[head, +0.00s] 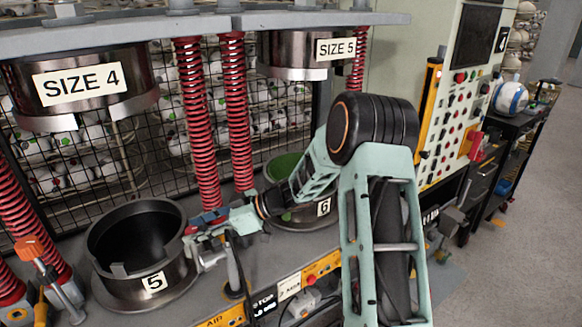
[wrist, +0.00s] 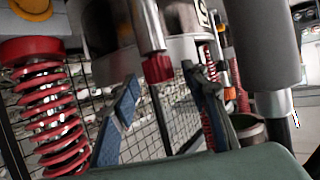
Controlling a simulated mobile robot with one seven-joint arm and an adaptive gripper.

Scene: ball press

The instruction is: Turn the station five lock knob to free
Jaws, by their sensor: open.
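The station five cup (head: 137,290) is a dark round pot labelled 5, at lower left in the head view. My gripper (head: 195,230) is at its right rim, with blue-padded fingers. In the wrist view my gripper (wrist: 162,78) is open, its two fingers spread apart. A grey cylinder with a red end (wrist: 158,68) shows between the fingertips there; I see no contact. I cannot tell for certain that it is the lock knob, or which way any knob is set. In the head view the gripper partly covers metal fittings beside the cup.
Red springs (head: 195,120) rise behind the gripper. Press heads labelled SIZE 4 (head: 85,85) and SIZE 5 (head: 290,60) hang above. The size 6 cup (head: 300,217) is partly behind my arm. An orange-topped lever (head: 30,248) stands at lower left.

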